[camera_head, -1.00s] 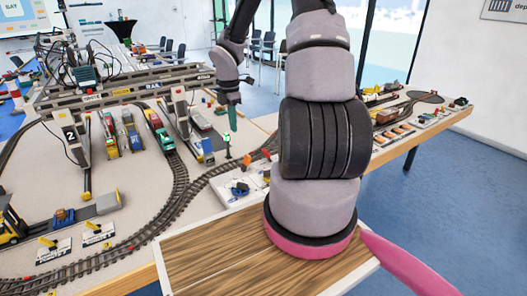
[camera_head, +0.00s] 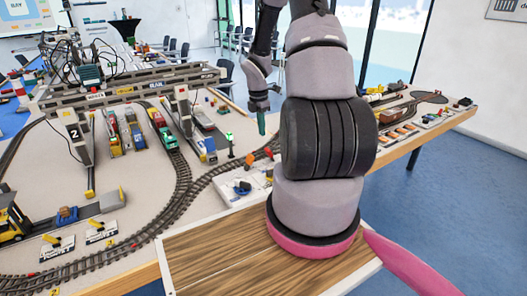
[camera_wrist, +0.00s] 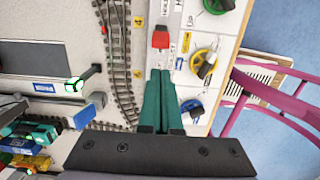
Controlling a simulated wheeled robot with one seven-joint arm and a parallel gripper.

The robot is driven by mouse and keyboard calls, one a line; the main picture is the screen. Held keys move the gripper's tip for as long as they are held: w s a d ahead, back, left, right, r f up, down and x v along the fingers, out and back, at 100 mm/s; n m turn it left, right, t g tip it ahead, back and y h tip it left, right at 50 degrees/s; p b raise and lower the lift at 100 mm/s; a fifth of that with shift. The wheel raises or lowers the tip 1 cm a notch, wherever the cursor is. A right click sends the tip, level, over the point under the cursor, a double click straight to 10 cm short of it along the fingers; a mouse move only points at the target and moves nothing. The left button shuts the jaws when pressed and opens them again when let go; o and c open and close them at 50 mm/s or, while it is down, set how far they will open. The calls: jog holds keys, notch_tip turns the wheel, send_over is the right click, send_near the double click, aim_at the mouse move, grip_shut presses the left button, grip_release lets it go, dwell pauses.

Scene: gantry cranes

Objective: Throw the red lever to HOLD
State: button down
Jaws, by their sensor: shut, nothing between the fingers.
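The red lever (camera_wrist: 160,39) shows in the wrist view as a red grip with a grey part above it, on a pale panel (camera_wrist: 178,62) with small labels. I cannot read which label says HOLD. My gripper (camera_wrist: 160,74) is shut and empty, its two green fingers side by side. In the picture the fingertips lie just below the red grip; how high they are above it I cannot tell. In the head view my gripper (camera_head: 262,124) hangs over the table near the panel's area, and the lever cannot be made out clearly there.
A railway track (camera_wrist: 118,60) runs to the left. A signal post with a green-lit head (camera_wrist: 75,85) stands further left. A pink chair (camera_wrist: 265,90) is beyond the table edge.

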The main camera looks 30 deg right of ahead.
aim_at(268, 150)
jog(key=f, duration=0.6)
jog(key=d+f, duration=0.1)
jog(key=f, duration=0.3)
jog(key=shift+d+r+y, duration=0.25)
jog(key=shift+d+y, duration=0.05)
jog(key=shift+y, duration=0.3)
dwell(0.4)
jog(key=shift+d+r+y, duration=0.25)
jog(key=shift+d+y, duration=0.5)
jog(key=shift+y, duration=0.25)
jog(key=d+y, duration=0.2)
jog(key=y, duration=0.2)
jog(key=shift+w+d+r, duration=0.15)
jog(key=shift+d+r, duration=0.1)
jog(key=shift+d, duration=0.15)
jog(key=shift+a, duration=0.1)
jog(key=shift+r, duration=0.15)
jog(key=shift+r, duration=0.65)
